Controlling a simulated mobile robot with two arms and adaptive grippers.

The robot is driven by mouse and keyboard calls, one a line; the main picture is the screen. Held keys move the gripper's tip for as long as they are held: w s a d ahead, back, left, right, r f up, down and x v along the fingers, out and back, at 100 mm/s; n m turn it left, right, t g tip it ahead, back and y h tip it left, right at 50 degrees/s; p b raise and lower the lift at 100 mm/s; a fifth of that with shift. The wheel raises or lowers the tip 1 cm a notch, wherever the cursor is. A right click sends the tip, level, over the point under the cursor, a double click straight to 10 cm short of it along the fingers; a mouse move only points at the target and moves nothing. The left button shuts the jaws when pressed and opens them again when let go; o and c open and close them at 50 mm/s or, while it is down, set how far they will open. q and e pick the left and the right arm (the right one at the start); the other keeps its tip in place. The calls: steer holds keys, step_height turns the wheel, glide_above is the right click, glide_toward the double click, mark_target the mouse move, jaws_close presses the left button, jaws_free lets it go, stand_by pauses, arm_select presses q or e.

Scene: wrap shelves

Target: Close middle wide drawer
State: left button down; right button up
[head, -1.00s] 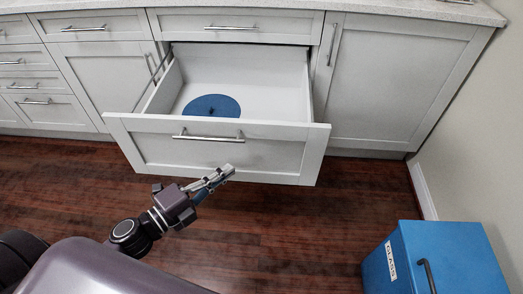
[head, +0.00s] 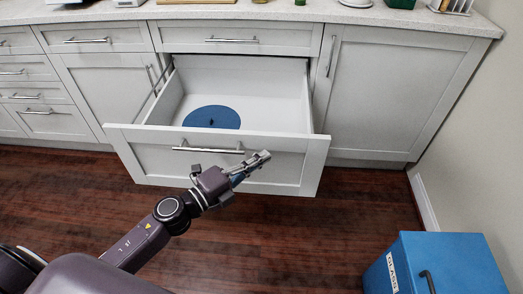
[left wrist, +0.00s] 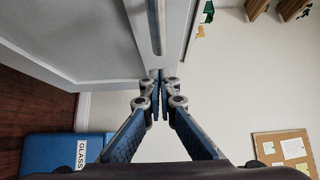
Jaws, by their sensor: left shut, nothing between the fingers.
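The middle wide drawer (head: 210,160) is pulled far out below a shut top drawer in the head view. Its silver bar handle (head: 208,150) runs across the front panel. A round blue lid-like object (head: 212,117) lies on the drawer floor. My left gripper (head: 262,157) is shut and empty, in front of the right half of the drawer front, to the right of the handle. In the left wrist view the shut left fingers (left wrist: 156,85) point toward a pale panel with a silver bar. Whether they touch the drawer front is unclear. My right gripper is not in view.
A blue bin (head: 445,260) labelled GLASS stands at the lower right by the wall. Shut cabinet doors (head: 395,95) flank the drawer. The countertop (head: 300,12) holds several items. The wooden floor before the drawer is mostly clear.

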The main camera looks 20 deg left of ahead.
arm_select(q)
steer(key=shift+w+a, duration=0.25)
steer(key=shift+w, duration=1)
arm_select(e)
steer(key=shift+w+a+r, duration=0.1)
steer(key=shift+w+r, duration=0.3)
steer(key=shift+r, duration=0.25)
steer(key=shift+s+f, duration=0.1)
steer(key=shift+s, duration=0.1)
